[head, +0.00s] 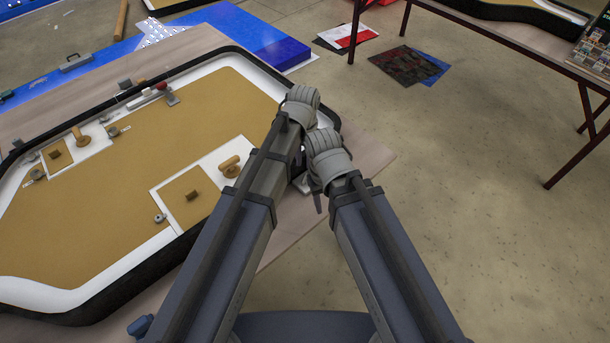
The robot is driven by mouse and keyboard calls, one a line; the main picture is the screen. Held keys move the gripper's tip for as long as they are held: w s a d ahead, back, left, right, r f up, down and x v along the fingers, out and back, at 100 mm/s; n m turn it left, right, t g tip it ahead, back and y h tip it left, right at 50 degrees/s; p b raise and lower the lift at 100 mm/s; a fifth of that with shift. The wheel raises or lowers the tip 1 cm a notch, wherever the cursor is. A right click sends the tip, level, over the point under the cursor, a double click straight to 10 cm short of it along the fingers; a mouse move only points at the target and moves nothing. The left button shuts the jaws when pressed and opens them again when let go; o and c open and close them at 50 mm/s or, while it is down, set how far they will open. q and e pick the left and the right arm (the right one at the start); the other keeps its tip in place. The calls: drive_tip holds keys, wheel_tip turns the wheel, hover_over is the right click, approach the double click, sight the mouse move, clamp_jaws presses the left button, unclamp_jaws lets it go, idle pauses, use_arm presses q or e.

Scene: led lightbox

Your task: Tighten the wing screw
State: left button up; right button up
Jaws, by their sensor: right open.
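The lightbox (115,205) lies at the left, an angular frame with a white border and tan panel. Small grey knobs (159,218) sit along its border; I cannot tell which fitting is the wing screw. My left gripper (301,100) is at the end of the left arm, over the lightbox's right edge; its fingers do not show clearly. My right gripper (316,197) is just below it, beyond the panel's right side, and its jaws are open. A dark finger points down there. The wrists hide the lightbox's right corner.
White plates with wooden pegs (231,166) stand on the panel. A red-tipped lever (161,88) is at its far edge. A table (505,38) with dark red legs stands at the upper right.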

sight(304, 177)
use_arm(q)
wheel_tip(304, 177, down, 7)
drive_tip(key=b, duration=0.7)
drive_tip(key=shift+f, duration=0.2)
clamp_jaws()
